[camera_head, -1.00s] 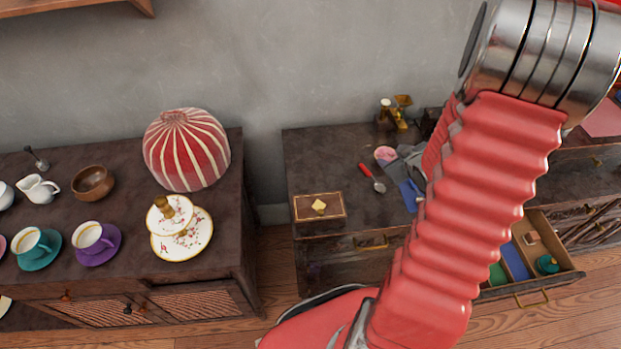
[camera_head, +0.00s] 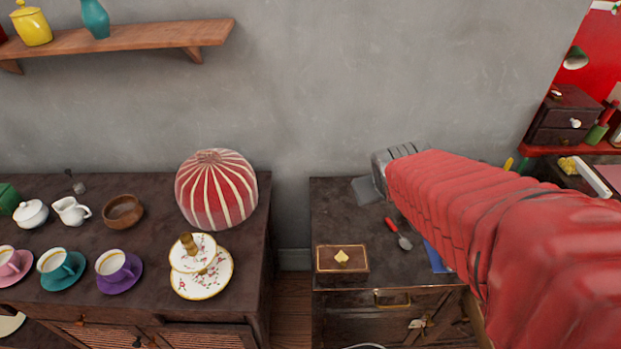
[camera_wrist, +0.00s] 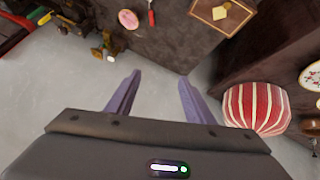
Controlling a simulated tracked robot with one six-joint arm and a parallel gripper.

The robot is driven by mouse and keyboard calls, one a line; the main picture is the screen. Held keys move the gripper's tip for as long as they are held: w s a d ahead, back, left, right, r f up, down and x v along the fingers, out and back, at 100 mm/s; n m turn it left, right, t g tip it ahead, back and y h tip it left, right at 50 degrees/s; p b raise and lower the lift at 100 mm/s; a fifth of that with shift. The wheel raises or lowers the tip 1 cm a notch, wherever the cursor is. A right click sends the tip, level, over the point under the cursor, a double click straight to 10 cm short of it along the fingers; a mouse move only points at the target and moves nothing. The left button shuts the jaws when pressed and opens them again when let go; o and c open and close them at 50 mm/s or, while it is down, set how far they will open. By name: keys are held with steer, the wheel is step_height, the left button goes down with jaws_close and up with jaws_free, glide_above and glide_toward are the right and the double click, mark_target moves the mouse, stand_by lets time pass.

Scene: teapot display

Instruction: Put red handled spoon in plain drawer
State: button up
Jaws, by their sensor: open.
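The red-handled spoon (camera_head: 398,235) lies on the dark cabinet top (camera_head: 340,212) in the head view, right of a brown box with a yellow knob. Its red handle shows at the top edge of the wrist view (camera_wrist: 151,15). My gripper (camera_wrist: 158,84) is open and empty, its two purple-grey fingers apart over the grey wall and floor background. In the head view my red arm hides most of the gripper and the right part of the cabinet. A drawer front with a brass handle (camera_head: 392,299) is below the cabinet top. I cannot tell which drawer is the plain one.
The lidded box (camera_head: 342,259) stands left of the spoon. A blue item lies right of it, partly behind my arm. The left cabinet holds a striped dome (camera_head: 216,190), a floral tiered stand (camera_head: 201,275) and cups. A small drawer chest (camera_head: 563,118) stands far right.

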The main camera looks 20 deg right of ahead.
steer(key=s+a+r+g+y, duration=0.1)
steer(key=s+a+r+y, duration=0.2)
steer(key=s+a, duration=0.9)
steer(key=a+r, duration=0.2)
steer(key=a, duration=0.1)
steer(key=shift+c, duration=0.6)
